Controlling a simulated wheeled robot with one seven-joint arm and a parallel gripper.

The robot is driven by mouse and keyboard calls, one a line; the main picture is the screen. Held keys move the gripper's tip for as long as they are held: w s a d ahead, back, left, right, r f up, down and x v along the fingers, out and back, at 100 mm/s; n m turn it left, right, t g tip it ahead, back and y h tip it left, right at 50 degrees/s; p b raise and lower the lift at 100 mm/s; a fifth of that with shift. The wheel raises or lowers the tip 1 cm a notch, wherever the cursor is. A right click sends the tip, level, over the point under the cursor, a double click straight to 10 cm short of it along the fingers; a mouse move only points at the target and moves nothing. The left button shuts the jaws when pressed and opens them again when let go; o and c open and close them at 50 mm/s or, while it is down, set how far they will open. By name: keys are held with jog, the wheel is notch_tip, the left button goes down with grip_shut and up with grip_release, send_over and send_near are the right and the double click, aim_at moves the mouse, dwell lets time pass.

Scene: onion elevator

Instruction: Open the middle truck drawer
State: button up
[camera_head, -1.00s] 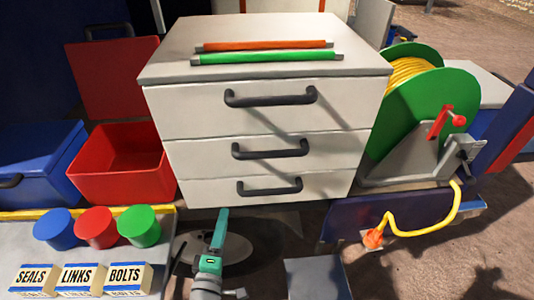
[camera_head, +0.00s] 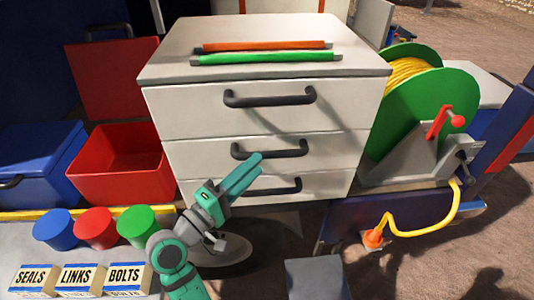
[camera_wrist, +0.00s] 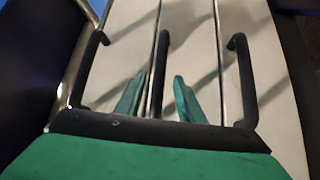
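A white cabinet (camera_head: 165,110) has three stacked drawers, each with a dark bar handle. All three look shut. The middle drawer (camera_head: 205,157) carries the middle handle (camera_head: 292,153). My green gripper (camera_head: 258,164) is in front of this drawer, its fingertips overlapping the left-centre part of the handle in the head view. In the wrist view my gripper (camera_wrist: 157,88) is open, and the middle handle (camera_wrist: 162,50) lies in the gap between the two fingers. I cannot tell whether the fingers touch it. The handle's lower part is partly hidden by the gripper.
The top handle (camera_head: 270,99) and bottom handle (camera_head: 285,187) are close above and below. An orange stick (camera_head: 265,46) and a green stick (camera_head: 265,58) lie on the cabinet. A red box (camera_head: 120,170) stands left, a green hose reel (camera_head: 425,95) right.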

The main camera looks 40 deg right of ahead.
aim_at(266, 155)
jog(key=x, duration=0.5)
jog(key=shift+w, duration=0.15)
jog(key=shift+d, duration=0.5)
grip_shut()
